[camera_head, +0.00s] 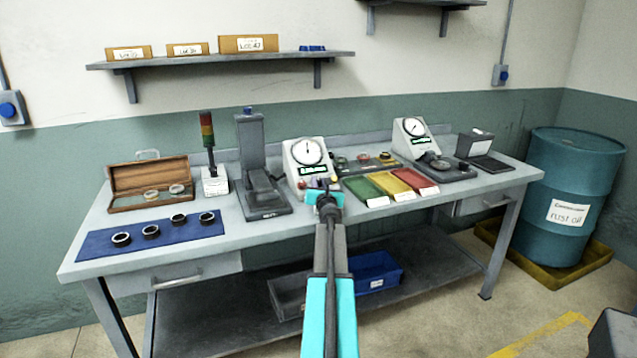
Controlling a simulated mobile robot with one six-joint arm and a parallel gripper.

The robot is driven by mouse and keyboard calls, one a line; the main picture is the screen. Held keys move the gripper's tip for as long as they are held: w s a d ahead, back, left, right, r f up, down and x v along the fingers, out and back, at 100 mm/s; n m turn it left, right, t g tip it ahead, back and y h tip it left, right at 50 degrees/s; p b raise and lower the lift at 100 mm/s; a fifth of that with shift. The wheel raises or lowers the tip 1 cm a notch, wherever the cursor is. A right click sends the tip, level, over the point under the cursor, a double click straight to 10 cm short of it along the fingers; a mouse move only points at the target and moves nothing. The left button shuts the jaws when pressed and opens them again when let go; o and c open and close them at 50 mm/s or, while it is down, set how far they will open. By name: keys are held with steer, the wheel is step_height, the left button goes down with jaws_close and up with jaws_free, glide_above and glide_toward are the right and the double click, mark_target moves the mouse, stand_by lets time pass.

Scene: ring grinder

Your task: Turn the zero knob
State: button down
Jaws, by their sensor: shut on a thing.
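The white gauge unit (296,150) with a round dial (308,152) and a small green display (314,170) stands on the bench near the middle. My gripper (325,188) reaches up from the front to the lower front of this unit, where small red and yellow parts show beside it. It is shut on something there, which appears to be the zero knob. The knob itself is hidden behind my fingers and wrist, so its angle cannot be seen. A second white gauge unit (400,138) with its own dial stands further right.
Left of my gripper stand a grey press-like device (251,150) and a signal light (207,130). Several dark rings lie on a blue mat (105,243). An open wooden case (125,178) is behind it. Green, yellow and red trays (385,186) lie close on the right.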

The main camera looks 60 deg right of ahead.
steer(key=shift+w+a+r+m+g+h+p, duration=0.15)
steer(key=shift+m+g+h+p, duration=0.25)
steer(key=shift+m+g+p, duration=0.45)
steer(key=shift+b, duration=0.3)
steer(key=c, duration=1.5)
jaws_free()
steer(key=shift+c, duration=0.2)
steer(key=shift+f+v, duration=0.15)
steer(key=shift+v, duration=3.25)
steer(key=shift+f+v, duration=0.15)
steer(key=shift+v, duration=3.3)
